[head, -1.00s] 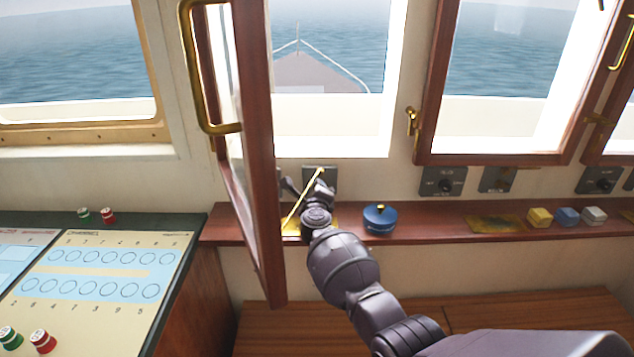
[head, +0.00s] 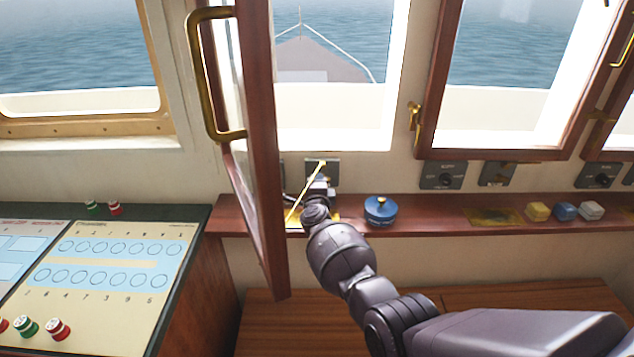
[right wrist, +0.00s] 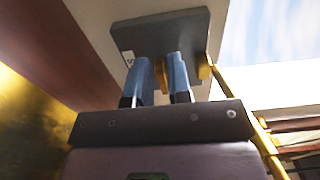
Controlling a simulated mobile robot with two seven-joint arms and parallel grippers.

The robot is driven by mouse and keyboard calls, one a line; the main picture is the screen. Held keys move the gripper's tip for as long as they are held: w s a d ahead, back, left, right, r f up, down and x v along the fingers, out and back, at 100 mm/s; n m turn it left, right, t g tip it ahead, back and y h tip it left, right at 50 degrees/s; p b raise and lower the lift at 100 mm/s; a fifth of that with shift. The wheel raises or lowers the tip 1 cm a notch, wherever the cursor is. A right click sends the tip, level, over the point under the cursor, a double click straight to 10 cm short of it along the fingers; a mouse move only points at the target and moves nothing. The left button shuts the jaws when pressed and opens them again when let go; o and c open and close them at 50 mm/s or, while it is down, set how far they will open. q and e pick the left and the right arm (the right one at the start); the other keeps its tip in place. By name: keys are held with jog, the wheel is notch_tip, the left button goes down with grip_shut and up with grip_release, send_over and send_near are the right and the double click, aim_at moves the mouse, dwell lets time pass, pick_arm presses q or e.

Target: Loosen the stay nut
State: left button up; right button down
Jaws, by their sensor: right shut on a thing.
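My right gripper (right wrist: 160,80) has its two blue fingers shut on a small brass piece (right wrist: 161,74), which looks like the stay nut. It sits in front of a dark grey wall plate (right wrist: 190,27). The fingers cover most of the nut. In the head view the right gripper (head: 320,187) is below the grey plate (head: 323,168) under the open window, and the nut is hidden there. A thin brass stay rod (head: 306,190) slants past the gripper; it also shows in the right wrist view (right wrist: 238,105). My left gripper is not in view.
The open wooden window sash (head: 262,150) with a brass handle (head: 206,90) stands close left of my right gripper. On the ledge are a blue round pot (head: 380,211) and several coloured blocks (head: 565,212). A panel table (head: 105,270) is at left.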

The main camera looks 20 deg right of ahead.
jog(key=shift+f, duration=0.1)
dwell(0.3)
jog(key=c, duration=1.1)
grip_release()
jog(key=shift+o, duration=0.2)
jog(key=shift+s, duration=0.1)
